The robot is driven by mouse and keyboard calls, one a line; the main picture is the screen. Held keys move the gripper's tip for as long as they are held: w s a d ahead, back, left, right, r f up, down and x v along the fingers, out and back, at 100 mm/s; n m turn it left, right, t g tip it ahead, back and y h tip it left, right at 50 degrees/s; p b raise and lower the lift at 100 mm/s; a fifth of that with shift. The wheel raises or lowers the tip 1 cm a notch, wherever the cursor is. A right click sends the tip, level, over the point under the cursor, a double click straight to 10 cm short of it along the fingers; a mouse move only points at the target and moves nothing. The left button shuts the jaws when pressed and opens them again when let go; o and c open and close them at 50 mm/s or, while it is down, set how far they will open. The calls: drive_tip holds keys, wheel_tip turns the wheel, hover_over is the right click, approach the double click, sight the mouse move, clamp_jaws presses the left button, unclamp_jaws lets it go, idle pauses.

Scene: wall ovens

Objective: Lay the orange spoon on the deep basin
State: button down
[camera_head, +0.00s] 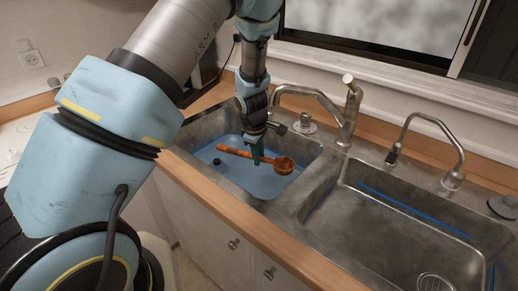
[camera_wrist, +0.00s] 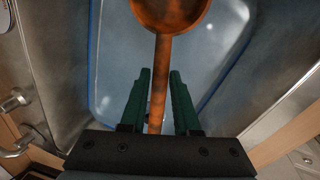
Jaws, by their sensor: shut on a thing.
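The orange spoon (camera_head: 284,166) has a round bowl and a long straight handle. In the head view my gripper (camera_head: 256,160) is shut on its handle, with the bowl to the right and the handle end to the left. The spoon is over the left basin (camera_head: 204,131) of the sink, a metal basin with a blue floor. In the wrist view the handle of the spoon (camera_wrist: 170,14) runs between the two green fingers of my gripper (camera_wrist: 159,73), bowl ahead. I cannot tell whether the spoon touches the basin floor.
A wider, shallower-looking right basin (camera_head: 400,240) lies across a metal divider. A tall faucet (camera_head: 348,110) and a smaller curved tap (camera_head: 455,170) stand along the sink's back edge. A wooden counter edge (camera_head: 240,215) runs along the front.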

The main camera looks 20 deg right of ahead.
drive_tip(key=b+x, duration=0.3)
drive_tip(key=x, duration=0.1)
drive_tip(key=s+a+b+x, duration=0.1)
drive_tip(key=b+x, duration=0.2)
drive_tip(key=x, duration=0.1)
drive_tip(key=a+b+x, duration=0.1)
drive_tip(key=b+x, duration=0.2)
drive_tip(key=x, duration=0.1)
drive_tip(key=shift+s+f, duration=0.4)
drive_tip(key=shift+f, duration=0.3)
drive_tip(key=c, duration=0.6)
unclamp_jaws()
drive_tip(key=shift+o, duration=0.2)
